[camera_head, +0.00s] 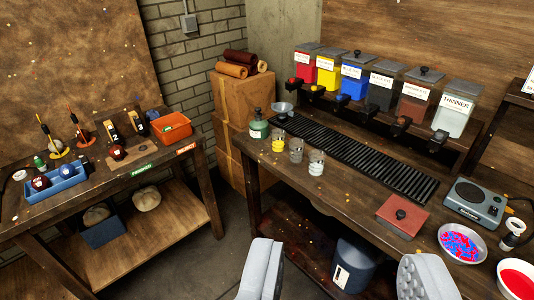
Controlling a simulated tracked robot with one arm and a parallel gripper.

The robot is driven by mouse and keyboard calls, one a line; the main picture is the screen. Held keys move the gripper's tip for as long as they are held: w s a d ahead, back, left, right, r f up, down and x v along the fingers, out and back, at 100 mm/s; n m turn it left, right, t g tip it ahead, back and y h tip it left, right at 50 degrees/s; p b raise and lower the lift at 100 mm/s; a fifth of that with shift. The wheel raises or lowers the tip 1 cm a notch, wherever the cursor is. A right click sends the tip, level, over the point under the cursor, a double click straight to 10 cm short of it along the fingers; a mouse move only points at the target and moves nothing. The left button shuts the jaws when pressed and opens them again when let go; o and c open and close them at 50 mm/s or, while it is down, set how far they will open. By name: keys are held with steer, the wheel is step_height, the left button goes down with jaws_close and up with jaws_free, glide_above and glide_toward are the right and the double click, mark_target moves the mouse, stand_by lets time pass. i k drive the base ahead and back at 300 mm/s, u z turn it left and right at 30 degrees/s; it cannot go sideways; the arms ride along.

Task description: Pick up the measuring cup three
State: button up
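Three small clear measuring cups stand in a row on the right-hand workbench (345,195). The left cup (278,141) looks yellow in its lower part. The middle cup (296,149) looks grey. The right cup (316,162) shows white at its base and is nearest to me. I cannot read any number on them, so I cannot tell which is three. My gripper (340,252) is open and empty, with its two grey fingers wide apart at the bottom of the picture. It is well short of the cups.
Labelled paint dispensers (352,81) stand behind a black ridged drip tray (355,155). A green bottle (259,126), a red block (402,216), a scale (477,201) and a bowl of red and blue bits (462,242) share the bench. A dark bin (355,265) stands below. A second table (100,190) is left.

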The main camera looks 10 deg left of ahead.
mark_target(317, 158)
steer(key=u, duration=0.25)
steer(key=i, duration=1.05)
steer(key=z, duration=0.4)
steer(key=i, duration=0.6)
steer(key=z, duration=0.5)
